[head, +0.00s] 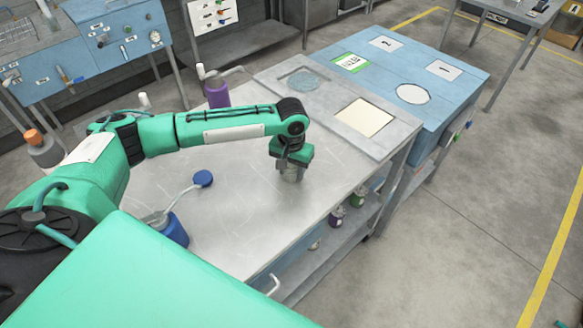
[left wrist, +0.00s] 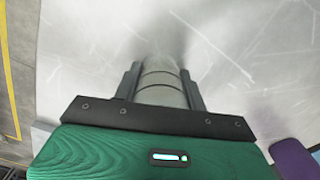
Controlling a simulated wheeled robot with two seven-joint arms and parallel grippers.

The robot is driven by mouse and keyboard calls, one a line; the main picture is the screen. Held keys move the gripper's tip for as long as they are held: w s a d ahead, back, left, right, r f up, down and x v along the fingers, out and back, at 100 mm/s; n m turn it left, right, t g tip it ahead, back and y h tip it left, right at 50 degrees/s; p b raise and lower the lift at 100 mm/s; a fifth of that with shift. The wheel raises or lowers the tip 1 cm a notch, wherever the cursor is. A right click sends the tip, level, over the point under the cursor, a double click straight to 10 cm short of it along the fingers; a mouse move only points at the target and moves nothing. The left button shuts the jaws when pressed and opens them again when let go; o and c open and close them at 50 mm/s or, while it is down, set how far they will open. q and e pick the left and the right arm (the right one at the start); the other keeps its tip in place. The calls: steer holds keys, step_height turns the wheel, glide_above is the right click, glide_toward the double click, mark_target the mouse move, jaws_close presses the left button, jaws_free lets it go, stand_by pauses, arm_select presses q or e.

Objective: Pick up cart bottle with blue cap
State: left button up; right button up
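My left gripper (head: 291,168) points down over the grey metal cart top (head: 255,225). A small grey cylindrical bottle (head: 291,175) is between its fingers, low over or on that surface; I cannot tell if it touches. In the left wrist view the banded grey bottle (left wrist: 161,88) fills the space between the fingers (left wrist: 162,92), which lie against both its sides. No blue cap shows on it; its top is hidden by the gripper. My right gripper is not in view.
A blue container (head: 175,232) with a hose and a blue disc (head: 204,178) is at the cart's left. A purple container (head: 217,94) stands behind. Small bottles (head: 337,215) sit on the lower shelf. A blue bench (head: 455,85) with marked spots adjoins at the back right.

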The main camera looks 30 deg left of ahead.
arm_select(q)
steer(key=shift+c, duration=1.4)
steer(key=shift+r, duration=0.15)
